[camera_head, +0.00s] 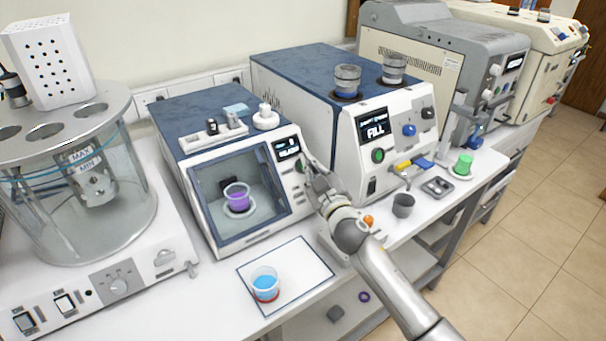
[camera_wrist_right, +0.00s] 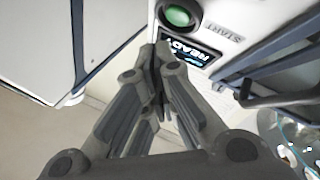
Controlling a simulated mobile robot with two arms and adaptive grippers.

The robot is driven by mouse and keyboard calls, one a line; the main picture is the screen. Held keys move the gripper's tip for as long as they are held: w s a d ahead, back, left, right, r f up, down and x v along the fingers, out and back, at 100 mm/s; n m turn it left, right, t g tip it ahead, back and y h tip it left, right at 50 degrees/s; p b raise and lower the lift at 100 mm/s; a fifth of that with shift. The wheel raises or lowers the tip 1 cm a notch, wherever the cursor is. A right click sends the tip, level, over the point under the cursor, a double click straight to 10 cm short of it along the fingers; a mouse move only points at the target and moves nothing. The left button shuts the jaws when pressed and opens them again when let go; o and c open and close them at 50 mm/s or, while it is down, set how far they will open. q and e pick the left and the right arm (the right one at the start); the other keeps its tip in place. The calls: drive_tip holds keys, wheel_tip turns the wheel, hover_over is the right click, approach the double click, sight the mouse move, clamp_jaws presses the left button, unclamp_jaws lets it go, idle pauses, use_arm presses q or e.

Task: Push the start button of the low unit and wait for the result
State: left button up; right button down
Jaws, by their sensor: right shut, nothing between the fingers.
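The low unit (camera_head: 216,138) is a white box with a blue top and a front window, left of the taller unit. A cup of purple liquid (camera_head: 238,200) stands inside it. Its small display (camera_head: 288,149) is lit; in the right wrist view the display (camera_wrist_right: 188,50) reads READY. The green start button (camera_wrist_right: 179,14) shows there beside the word START. My right gripper (camera_head: 309,166) is at the unit's right-hand control panel, fingers closed and empty. In the wrist view the fingertips (camera_wrist_right: 157,52) are near the display's edge, with the button beyond them; contact cannot be told. My left gripper is out of view.
A cup of blue liquid (camera_head: 265,283) stands on a white mat (camera_head: 306,262) in front of the unit. The taller unit (camera_head: 373,140) showing FILL stands close to my right arm. A glass bath (camera_head: 92,200) stands at left. A grey cup (camera_head: 403,205) is to the right.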

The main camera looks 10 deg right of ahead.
drive_tip(key=shift+w+a+f+b, duration=0.25)
drive_tip(key=shift+w+f+b, duration=0.1)
drive_tip(key=shift+w+f, duration=0.15)
drive_tip(key=shift+r, duration=0.1)
idle(1.1)
drive_tip(key=shift+w+a+f+b, duration=0.1)
drive_tip(key=shift+w+f+b, duration=0.15)
drive_tip(key=shift+w+b, duration=0.1)
drive_tip(key=shift+w+a+f+b, duration=0.1)
drive_tip(key=shift+w+f+b, duration=0.2)
drive_tip(key=shift+b, duration=0.1)
idle(0.5)
drive_tip(key=shift+r, duration=0.1)
drive_tip(key=shift+s+d+r+p, duration=0.2)
drive_tip(key=shift+s+r+p, duration=0.25)
drive_tip(key=shift+s+p, duration=0.3)
drive_tip(key=shift+w, duration=0.1)
